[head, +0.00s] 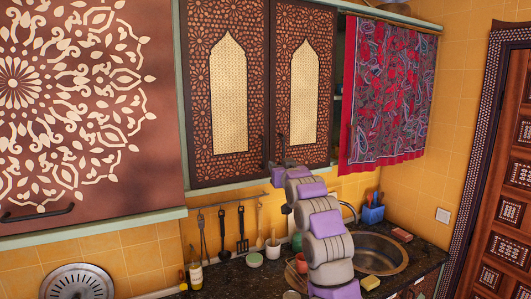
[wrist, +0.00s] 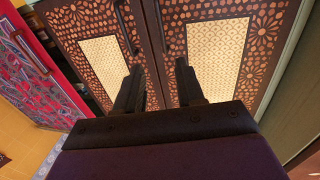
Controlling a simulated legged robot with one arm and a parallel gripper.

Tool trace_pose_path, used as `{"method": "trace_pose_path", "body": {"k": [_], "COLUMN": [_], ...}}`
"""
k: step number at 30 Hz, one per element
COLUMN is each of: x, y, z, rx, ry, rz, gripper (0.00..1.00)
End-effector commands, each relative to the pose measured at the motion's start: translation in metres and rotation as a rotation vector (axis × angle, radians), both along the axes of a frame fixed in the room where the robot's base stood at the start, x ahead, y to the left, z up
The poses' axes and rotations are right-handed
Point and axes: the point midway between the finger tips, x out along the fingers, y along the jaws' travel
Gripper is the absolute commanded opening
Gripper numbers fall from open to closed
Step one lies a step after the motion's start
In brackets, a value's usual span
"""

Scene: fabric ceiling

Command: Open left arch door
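The left arch door (head: 228,90) is a dark, carved panel with a pale pointed-arch inset. It looks shut, beside the matching right arch door (head: 302,85). Dark vertical handles stand at their meeting edges, the left door's handle (head: 264,152) low on its right side. The wrist view appears turned over, so the left arch door (wrist: 225,45) lies on its right. My gripper (wrist: 159,72) has its two fingers apart with nothing between them. It is in front of the doors near the seam, apart from the handles as far as I can tell. In the head view it is at the doors' lower edge (head: 281,166).
A brown cabinet with a cream floral pattern (head: 70,100) is at left. A red patterned curtain (head: 390,90) hangs at right. Below, the dark counter (head: 235,275) holds a sink (head: 370,257), bottle and bowls. Utensils (head: 222,230) hang on the tiled wall.

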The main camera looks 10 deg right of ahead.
Motion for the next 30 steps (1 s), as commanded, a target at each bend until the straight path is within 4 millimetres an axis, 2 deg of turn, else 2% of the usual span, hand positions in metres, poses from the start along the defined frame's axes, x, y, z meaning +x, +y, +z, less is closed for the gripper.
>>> {"method": "trace_pose_path", "body": {"k": [8, 15, 30], "x": [0.026, 0.057, 0.102], "y": [0.006, 0.008, 0.015], "z": [0.001, 0.001, 0.001], "rx": [0.0, -0.008, -0.008], "ry": [0.004, 0.005, 0.005], "rz": [0.003, -0.001, 0.002], "gripper": [0.38, 0.38, 0.38]}}
